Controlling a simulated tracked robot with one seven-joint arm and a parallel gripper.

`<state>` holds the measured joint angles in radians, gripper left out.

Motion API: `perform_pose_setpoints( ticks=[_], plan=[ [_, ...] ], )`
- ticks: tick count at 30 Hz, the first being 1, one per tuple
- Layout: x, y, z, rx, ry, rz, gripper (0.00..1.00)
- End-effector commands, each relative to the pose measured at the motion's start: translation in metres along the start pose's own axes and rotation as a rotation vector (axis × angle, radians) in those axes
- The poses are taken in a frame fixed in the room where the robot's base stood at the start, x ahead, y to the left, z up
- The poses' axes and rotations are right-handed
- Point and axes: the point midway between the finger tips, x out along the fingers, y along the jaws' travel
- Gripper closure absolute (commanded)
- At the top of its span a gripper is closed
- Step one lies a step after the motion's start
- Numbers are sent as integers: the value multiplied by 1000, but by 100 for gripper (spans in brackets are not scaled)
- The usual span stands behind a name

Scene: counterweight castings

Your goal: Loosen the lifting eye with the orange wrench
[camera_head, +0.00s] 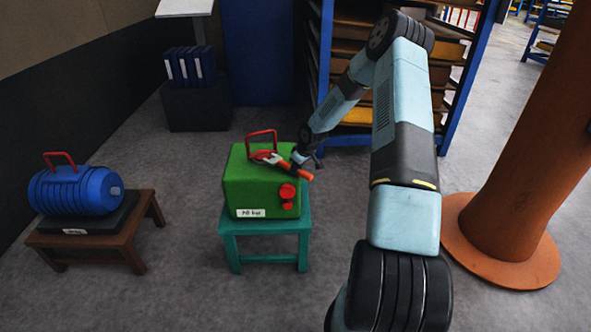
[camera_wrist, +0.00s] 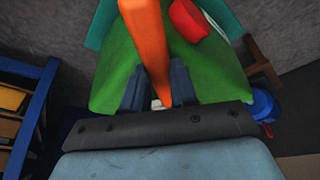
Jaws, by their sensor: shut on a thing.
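The orange wrench (camera_head: 291,170) lies across the top of the green casting, its red-and-grey head (camera_head: 264,157) toward the red lifting eye (camera_head: 262,137). The head is at the base of the eye; I cannot tell whether it grips it. My gripper (camera_head: 299,159) is shut on the wrench at the right of the casting's top. In the wrist view the orange handle (camera_wrist: 147,45) runs up from between my dark fingers (camera_wrist: 158,88). The green casting (camera_head: 250,190) with red knobs and a white label stands on a teal stool (camera_head: 263,226).
A blue motor-like casting (camera_head: 80,192) with a red handle sits on a brown stool (camera_head: 95,238) at the left. Blue binders (camera_head: 190,66) stand on a dark box behind. A shelf rack (camera_head: 455,75) is behind my arm. An orange column (camera_head: 535,130) stands at the right. Grey floor lies between.

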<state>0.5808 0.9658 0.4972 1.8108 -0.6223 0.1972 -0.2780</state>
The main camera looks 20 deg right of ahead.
Motion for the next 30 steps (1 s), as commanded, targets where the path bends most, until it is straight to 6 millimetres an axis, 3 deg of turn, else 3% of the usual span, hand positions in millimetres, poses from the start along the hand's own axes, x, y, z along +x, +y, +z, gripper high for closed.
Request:
perform_pose_setpoints(
  ticks=[30],
  plan=[
    [0, 27, -3, -121, 5, -47, 100]
  ],
)
